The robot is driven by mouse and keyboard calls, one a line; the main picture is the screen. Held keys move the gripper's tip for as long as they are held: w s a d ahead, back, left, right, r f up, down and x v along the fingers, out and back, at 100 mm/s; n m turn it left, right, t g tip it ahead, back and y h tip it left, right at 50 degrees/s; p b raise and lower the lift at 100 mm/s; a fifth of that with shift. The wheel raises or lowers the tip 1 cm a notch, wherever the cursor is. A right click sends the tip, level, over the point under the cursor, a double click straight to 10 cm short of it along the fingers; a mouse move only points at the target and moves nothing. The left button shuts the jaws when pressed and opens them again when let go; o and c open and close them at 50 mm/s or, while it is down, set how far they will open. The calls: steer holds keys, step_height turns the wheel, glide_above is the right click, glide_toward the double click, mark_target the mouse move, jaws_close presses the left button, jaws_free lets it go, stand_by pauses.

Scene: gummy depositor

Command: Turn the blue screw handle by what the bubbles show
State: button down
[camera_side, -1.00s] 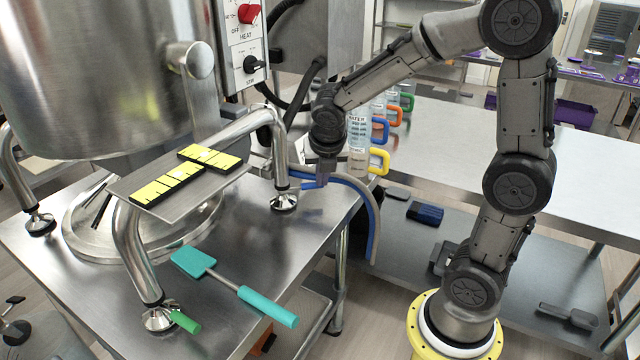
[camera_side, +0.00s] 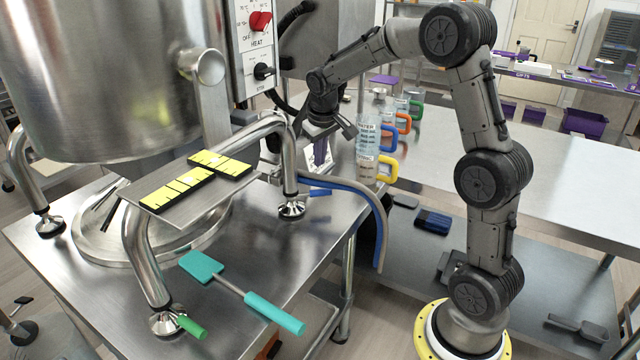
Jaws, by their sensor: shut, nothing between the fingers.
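The blue screw handle (camera_side: 320,192) sticks out to the right of the foot (camera_side: 291,208) under the right-hand leg of the kettle stand. My gripper (camera_side: 320,162) is above it, apart from it, pointing down. It is shut and empty. Two yellow spirit levels lie at right angles on the metal plate (camera_side: 215,190): a longer one (camera_side: 177,190) in front and another (camera_side: 220,163) behind. Their bubbles are too small to read surely. A green screw handle (camera_side: 191,327) sticks out from the front foot (camera_side: 168,320).
A teal spatula (camera_side: 243,290) lies on the steel table in front. A blue and a beige hose (camera_side: 372,210) curve past the table's right edge. Jugs with coloured handles (camera_side: 385,168) stand behind my gripper. The kettle (camera_side: 120,80) fills the left.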

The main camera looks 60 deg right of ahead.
mark_target(314, 193)
steer(key=w+d+f+m, duration=0.1)
steer(key=f+m, duration=0.1)
steer(key=f, duration=0.1)
steer(key=w+d+f+m, duration=0.1)
steer(key=f+m, duration=0.1)
steer(key=f, duration=0.1)
steer(key=w+d+f+m, duration=0.1)
steer(key=d+f, duration=0.1)
steer(key=f, duration=0.1)
steer(key=shift+w+f+m, duration=0.1)
steer(key=shift+f+m, duration=0.1)
steer(key=shift+m, duration=0.2)
steer(key=shift+a+f, duration=0.1)
steer(key=shift+a, duration=0.05)
steer(key=shift+s+a+r, duration=0.2)
steer(key=shift+s+a, duration=0.4)
steer(key=shift+s, duration=0.05)
steer(key=shift+s+a+r, duration=0.2)
steer(key=shift+s+a, duration=0.4)
steer(key=shift+s+a, duration=0.4)
steer(key=shift+d, duration=0.1)
